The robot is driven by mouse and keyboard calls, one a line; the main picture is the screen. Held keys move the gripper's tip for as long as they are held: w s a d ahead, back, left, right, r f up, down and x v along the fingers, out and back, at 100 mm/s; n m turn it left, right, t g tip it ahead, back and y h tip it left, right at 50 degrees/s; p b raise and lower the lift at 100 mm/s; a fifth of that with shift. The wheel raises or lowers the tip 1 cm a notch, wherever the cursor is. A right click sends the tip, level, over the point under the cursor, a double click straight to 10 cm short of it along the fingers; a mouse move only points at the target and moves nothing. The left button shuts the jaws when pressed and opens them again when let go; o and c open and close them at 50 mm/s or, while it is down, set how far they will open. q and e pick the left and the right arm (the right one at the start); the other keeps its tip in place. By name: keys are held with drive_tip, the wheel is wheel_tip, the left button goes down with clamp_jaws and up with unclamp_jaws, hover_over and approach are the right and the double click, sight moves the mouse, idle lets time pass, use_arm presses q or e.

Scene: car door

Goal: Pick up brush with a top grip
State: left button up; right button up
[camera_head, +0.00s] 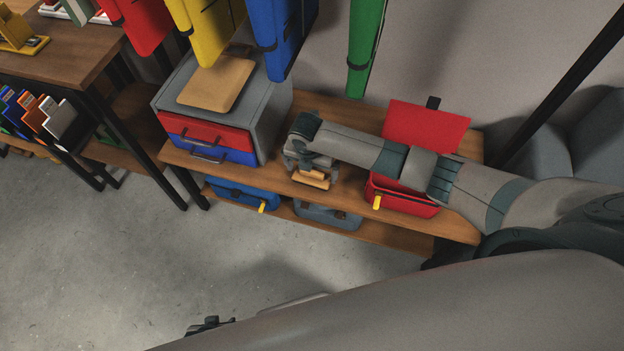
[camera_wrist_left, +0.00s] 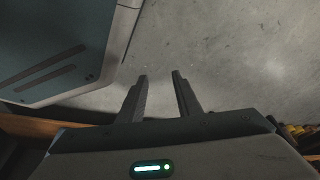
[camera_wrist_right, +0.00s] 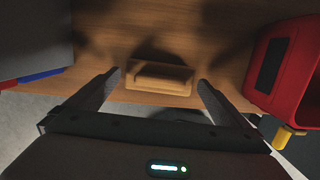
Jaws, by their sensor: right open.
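The brush (camera_wrist_right: 160,84), a tan wooden block, lies on the wooden shelf in the right wrist view. In the head view the brush (camera_head: 312,180) shows partly below my right gripper. My right gripper (camera_wrist_right: 159,79) is open, its fingers on either side of the brush in the picture. I cannot tell whether they are level with it. In the head view my right gripper (camera_head: 303,165) hangs over the shelf. My left gripper (camera_wrist_left: 160,76) is open and empty above the grey floor. In the head view only a dark part of it (camera_head: 210,326) shows at the bottom.
A red case with its lid up (camera_head: 400,198) stands right of the brush. A grey cabinet with red and blue drawers (camera_head: 272,112) stands left. Blue (camera_head: 240,194) and grey (camera_head: 325,216) cases sit on the lower shelf. Coloured items hang above.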

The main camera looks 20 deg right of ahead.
drive_tip(key=shift+f+b, duration=0.45)
drive_tip(key=shift+f, duration=0.15)
use_arm(q)
drive_tip(key=shift+s+a+r+g, duration=0.1)
drive_tip(key=shift+a+r+g, duration=0.1)
drive_tip(key=shift+r, duration=0.25)
drive_tip(key=shift+a+r+g, duration=0.1)
drive_tip(key=shift+r+g, duration=0.1)
drive_tip(key=shift+r, duration=0.2)
use_arm(e)
drive_tip(key=shift+w+d+f, duration=0.1)
drive_tip(key=c, duration=0.8)
